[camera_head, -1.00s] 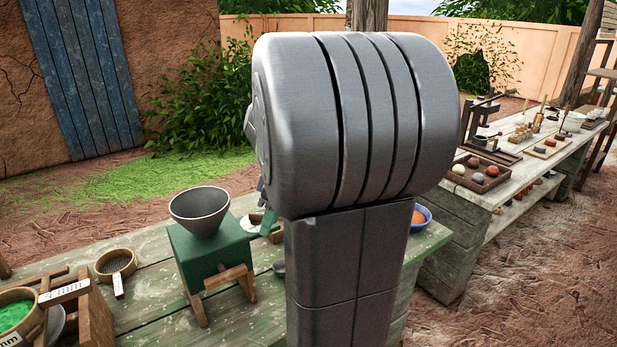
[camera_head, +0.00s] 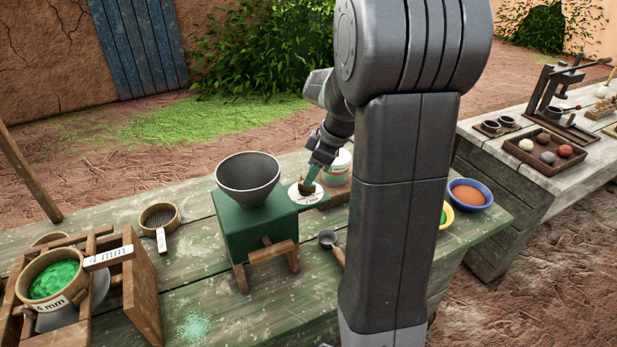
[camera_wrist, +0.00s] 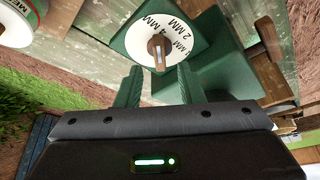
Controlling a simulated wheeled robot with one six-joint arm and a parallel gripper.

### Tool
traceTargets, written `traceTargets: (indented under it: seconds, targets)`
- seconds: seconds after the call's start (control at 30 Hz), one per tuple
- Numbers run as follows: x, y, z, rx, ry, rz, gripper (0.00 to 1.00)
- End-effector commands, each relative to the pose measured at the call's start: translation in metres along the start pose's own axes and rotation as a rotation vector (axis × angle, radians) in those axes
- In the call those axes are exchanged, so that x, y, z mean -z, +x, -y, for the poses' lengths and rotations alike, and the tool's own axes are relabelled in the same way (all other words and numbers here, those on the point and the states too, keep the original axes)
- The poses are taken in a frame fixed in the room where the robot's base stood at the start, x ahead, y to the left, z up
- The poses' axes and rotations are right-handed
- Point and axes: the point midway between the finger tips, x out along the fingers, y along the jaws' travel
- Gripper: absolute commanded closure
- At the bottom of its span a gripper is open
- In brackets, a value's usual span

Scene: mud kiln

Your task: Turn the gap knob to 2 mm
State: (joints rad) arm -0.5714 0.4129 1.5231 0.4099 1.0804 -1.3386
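The gap knob (camera_wrist: 157,47) is a small wooden bar at the centre of a white dial (camera_wrist: 138,42). In the wrist view the dial shows 4 MM, 2 MM and a partly covered 1 MM. The bar's upper end lies nearer 4 MM than 2 MM; the exact setting is hard to read. My gripper (camera_wrist: 157,76) has its two green fingers apart, one on each side of the knob's line, with nothing visibly gripped. In the head view my gripper (camera_head: 309,184) is over the dial (camera_head: 298,197), beside the green mill (camera_head: 236,232) with its grey hopper (camera_head: 248,174); contact cannot be told.
A white tub (camera_head: 341,165) stands close behind my gripper. A scoop (camera_head: 328,239) lies in front of the mill. A small sieve (camera_head: 159,218) and a wooden frame with a sieve of green powder (camera_head: 54,280) are at left. A blue bowl (camera_head: 470,196) is at right.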

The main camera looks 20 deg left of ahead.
Motion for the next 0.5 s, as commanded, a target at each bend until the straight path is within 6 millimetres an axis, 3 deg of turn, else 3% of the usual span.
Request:
traceTargets:
  seconds: [0.2, 0.5]
  targets:
    - [0.0, 0.028, 0.001, 0.002, 0.001, 0.0, 0.65]
    - [0.0, 0.036, 0.0, 0.0, 0.0, 0.0, 0.65]
